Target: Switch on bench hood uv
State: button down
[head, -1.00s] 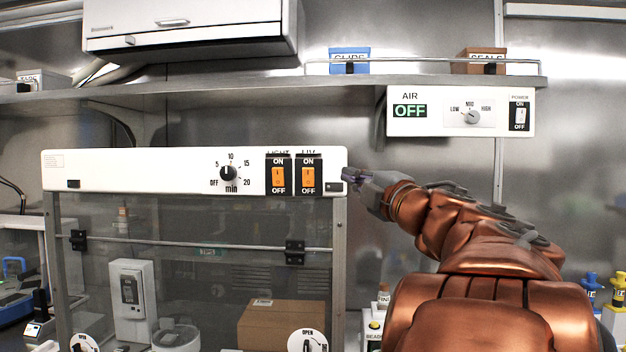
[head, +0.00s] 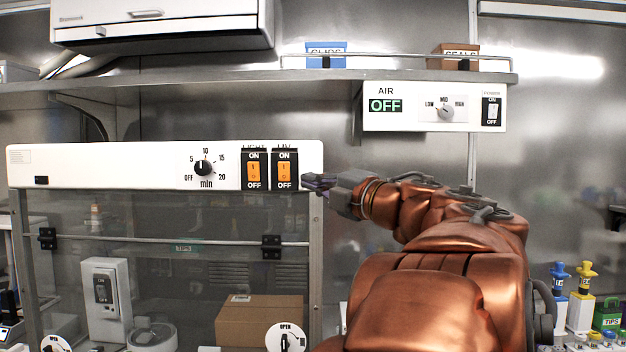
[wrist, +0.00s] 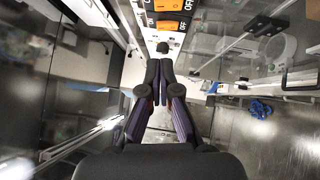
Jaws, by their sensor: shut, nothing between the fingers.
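The bench hood (head: 110,168) has a white top panel with two orange rocker switches at its right end. The right one is the UV switch (head: 285,169), under a partly hidden UV label. The left one is the LIGHT switch (head: 254,169). Both are marked ON above and OFF below; which way each is tipped is hard to tell. My gripper (head: 308,182) is shut and empty, just right of the UV switch at the panel's right end. In the wrist view my gripper (wrist: 160,65) points toward the panel, with the orange switches (wrist: 168,8) at the top edge.
An AIR control box (head: 435,107) reading OFF hangs under the shelf (head: 330,79) above my arm. The hood's glass front (head: 170,215) is below the panel. Bottles and pipette stands (head: 585,285) stand at the lower right.

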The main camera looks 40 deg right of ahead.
jog(key=p, duration=0.1)
send_near(278, 166)
jog(key=w+a, duration=0.3)
jog(key=shift+w+d+r+p, duration=0.2)
jog(key=shift+w+d, duration=0.1)
jog(key=shift+w, duration=0.1)
jog(key=shift+w+d+r+p, duration=0.2)
jog(key=shift+w+d, duration=0.1)
jog(key=shift+w, duration=0.1)
jog(key=shift+w+d+r, duration=0.1)
jog(key=shift+w+d, duration=0.5)
jog(key=shift+w, duration=0.1)
